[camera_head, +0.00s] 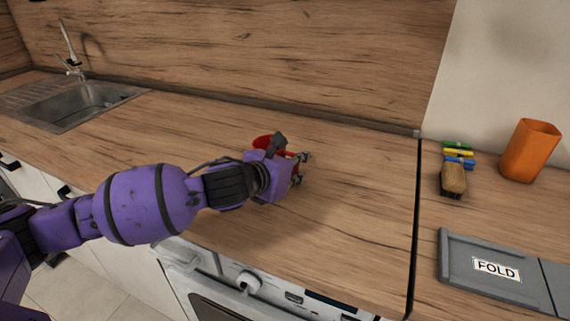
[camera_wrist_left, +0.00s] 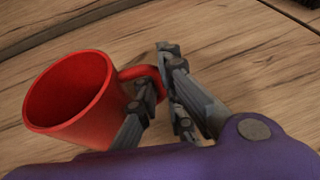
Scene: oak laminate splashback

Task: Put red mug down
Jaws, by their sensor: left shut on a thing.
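The red mug (camera_wrist_left: 88,115) is large in the left wrist view, its mouth facing up and to the left and its handle (camera_wrist_left: 140,74) toward the fingers. In the head view the mug (camera_head: 265,141) is mostly hidden behind my left gripper (camera_head: 302,169). My left gripper (camera_wrist_left: 160,92) is shut on the mug's handle. The mug is over the wooden counter (camera_head: 350,200); I cannot tell whether its base touches the wood. My right gripper is not in view.
A sink (camera_head: 75,102) with a tap is at the left. Across a dark gap at the right are an orange cup (camera_head: 530,150), a brush (camera_head: 453,180), several coloured pieces (camera_head: 458,152) and a grey board (camera_head: 462,262) marked FOLD. The counter around the mug is clear.

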